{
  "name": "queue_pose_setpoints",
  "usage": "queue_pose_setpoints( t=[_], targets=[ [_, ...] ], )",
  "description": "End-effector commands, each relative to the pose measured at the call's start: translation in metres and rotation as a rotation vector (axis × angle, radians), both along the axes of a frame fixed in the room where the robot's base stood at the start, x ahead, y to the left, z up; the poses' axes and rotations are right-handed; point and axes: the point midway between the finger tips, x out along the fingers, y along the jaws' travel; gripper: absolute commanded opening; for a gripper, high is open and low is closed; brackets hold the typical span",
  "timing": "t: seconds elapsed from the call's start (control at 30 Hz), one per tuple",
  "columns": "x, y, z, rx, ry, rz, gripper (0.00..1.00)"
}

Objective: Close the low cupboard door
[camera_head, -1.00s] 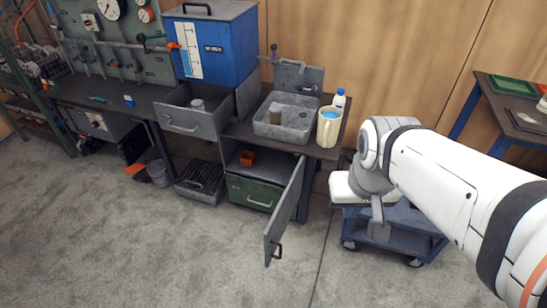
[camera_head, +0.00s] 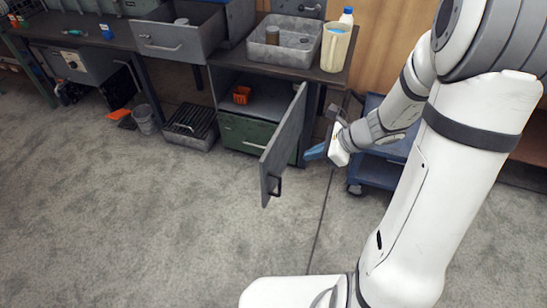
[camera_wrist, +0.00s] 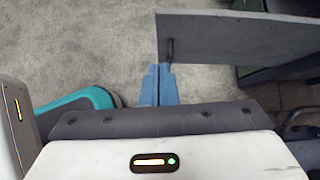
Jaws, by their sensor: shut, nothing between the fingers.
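The low cupboard door (camera_head: 284,145) is grey and stands wide open, swung out toward the camera from the right side of the cupboard under the sink. Its dark handle (camera_head: 275,186) is near the free edge. In the wrist view the door (camera_wrist: 235,40) crosses the upper right, with the handle (camera_wrist: 169,49) at its left end. My gripper (camera_head: 314,152) has blue fingers, shut and empty, just right of the door in the head view. In the wrist view the fingertips (camera_wrist: 159,70) appear close below the handle; whether they touch the door I cannot tell.
An open drawer (camera_head: 168,43) juts out above to the left. A blue trolley (camera_head: 378,170) stands right, behind my arm. The floor in front is clear.

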Motion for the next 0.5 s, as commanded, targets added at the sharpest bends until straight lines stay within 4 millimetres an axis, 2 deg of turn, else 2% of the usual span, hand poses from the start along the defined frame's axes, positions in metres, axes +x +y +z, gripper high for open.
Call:
queue_pose_setpoints(
  t=[0.03,0.23,0.5],
  targets=[
    [0.004,-0.003,-0.013,0.018,0.019,-0.040,0.00],
    [0.012,0.003,-0.027,0.042,0.043,-0.090,0.00],
    [0.025,0.037,-0.067,0.039,0.042,-0.084,0.00]
  ],
)
